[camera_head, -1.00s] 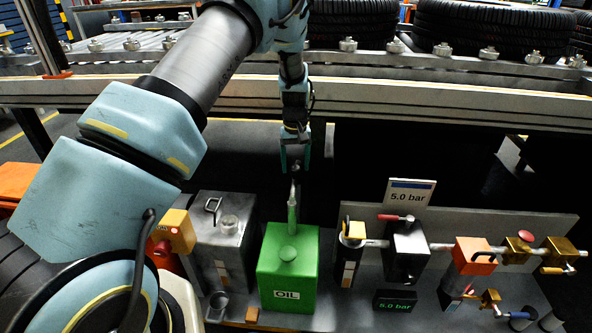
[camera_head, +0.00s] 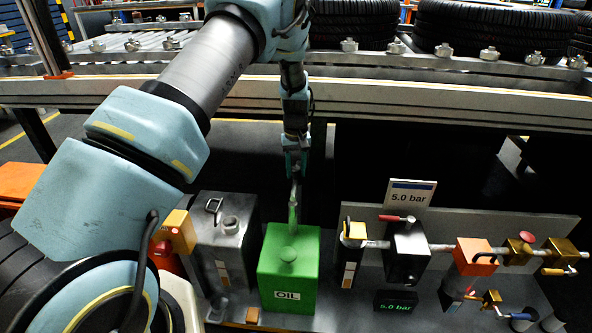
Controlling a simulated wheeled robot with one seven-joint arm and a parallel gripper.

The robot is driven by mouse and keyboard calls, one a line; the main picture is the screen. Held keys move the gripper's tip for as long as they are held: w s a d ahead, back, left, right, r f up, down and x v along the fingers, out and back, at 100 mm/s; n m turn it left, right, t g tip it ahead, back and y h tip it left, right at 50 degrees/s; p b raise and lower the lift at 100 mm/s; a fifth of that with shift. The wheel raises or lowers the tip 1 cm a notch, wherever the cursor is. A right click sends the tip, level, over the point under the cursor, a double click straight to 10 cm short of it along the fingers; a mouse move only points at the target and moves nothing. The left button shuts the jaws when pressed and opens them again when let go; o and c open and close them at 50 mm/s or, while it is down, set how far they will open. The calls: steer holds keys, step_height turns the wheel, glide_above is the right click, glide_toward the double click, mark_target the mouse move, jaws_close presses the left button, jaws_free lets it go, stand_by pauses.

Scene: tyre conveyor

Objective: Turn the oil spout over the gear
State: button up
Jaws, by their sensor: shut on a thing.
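The green oil can (camera_head: 289,273), marked OIL, stands on the bench in the lower middle. Its spout (camera_head: 293,212) rises at the back of the can, green below and grey towards the tip. My gripper (camera_head: 296,180) comes down from above and is shut on the upper part of the spout. The exact contact is small and dark. A grey metal box (camera_head: 222,252) with a round filler on top stands just left of the can and may be the gear housing; no bare gear shows clearly.
A yellow block with a red knob (camera_head: 175,232) stands left of the grey box. To the right are a pipe row with valves (camera_head: 408,245) and a 5.0 bar sign (camera_head: 411,197). The conveyor rail (camera_head: 450,98) with tyres runs behind.

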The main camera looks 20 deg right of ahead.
jaws_close()
stand_by(0.8)
